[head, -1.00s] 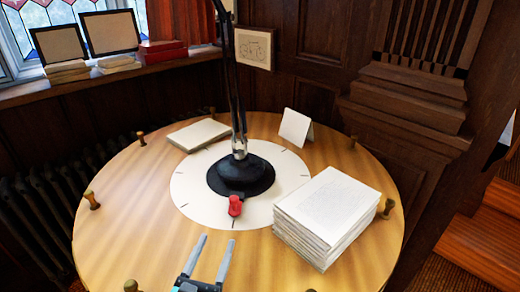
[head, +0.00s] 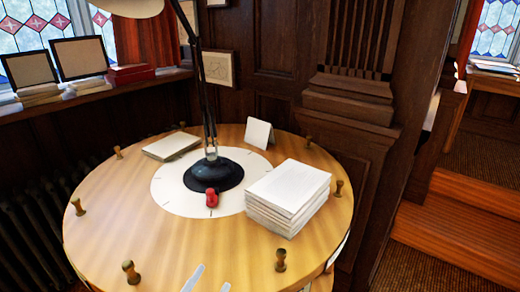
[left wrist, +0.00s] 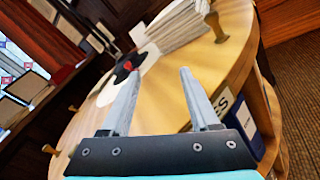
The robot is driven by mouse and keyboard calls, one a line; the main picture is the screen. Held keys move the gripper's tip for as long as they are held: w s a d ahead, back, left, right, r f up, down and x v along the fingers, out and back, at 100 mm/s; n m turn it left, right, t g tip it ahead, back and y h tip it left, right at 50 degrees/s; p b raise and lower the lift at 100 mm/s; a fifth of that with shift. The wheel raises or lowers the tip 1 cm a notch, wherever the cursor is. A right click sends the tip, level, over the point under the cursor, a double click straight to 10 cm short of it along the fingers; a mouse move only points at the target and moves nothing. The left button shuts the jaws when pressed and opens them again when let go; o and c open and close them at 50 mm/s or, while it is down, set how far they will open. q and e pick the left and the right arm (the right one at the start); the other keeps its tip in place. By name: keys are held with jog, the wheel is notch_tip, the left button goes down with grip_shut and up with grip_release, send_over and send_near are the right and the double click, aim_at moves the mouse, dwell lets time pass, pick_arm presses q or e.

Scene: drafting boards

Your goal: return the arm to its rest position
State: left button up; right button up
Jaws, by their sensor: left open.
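My left gripper (head: 208,280) shows only its two fingertips at the bottom edge of the head view. In the left wrist view the left gripper (left wrist: 155,88) is open with nothing between its fingers. It is over the near side of the round wooden table (head: 120,222), apart from the objects on it. The rest of the left arm is hidden below the head view. My right gripper is not seen in either view.
A black lamp base (head: 213,174) with a red knob (head: 212,198) stands on a white disc (head: 172,192). Wooden pegs (head: 280,259) line the rim.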

pick_arm(q)
jog(key=s+d+f+m+g+h, duration=0.1)
jog(key=s+d+f+m+g, duration=0.2)
jog(key=m, duration=0.6)
jog(key=s+d+f+m+g+h, duration=0.15)
jog(key=s+m+g, duration=0.25)
jog(key=m, duration=0.4)
jog(key=s+a+f+m+g+y, duration=0.2)
jog(key=s+a+m+g+y, duration=0.15)
jog(key=s+a+m, duration=0.2)
jog(key=s+a+f+m+g+y, duration=0.3)
jog(key=s+a+m+y, duration=0.1)
jog(key=s+a+m, duration=0.15)
notch_tip(320, 180, down, 25)
jog(key=s+g+b, duration=0.1)
jog(key=b, duration=0.3)
jog(key=s+a+f+g+b, duration=0.1)
jog(key=s+a+f+b, duration=0.1)
jog(key=s+f, duration=1.3)
notch_tip(320, 180, down, 2)
jog(key=shift+s+a+f+b, duration=0.25)
jog(key=shift+a+b, duration=0.05)
jog(key=shift+b, duration=0.05)
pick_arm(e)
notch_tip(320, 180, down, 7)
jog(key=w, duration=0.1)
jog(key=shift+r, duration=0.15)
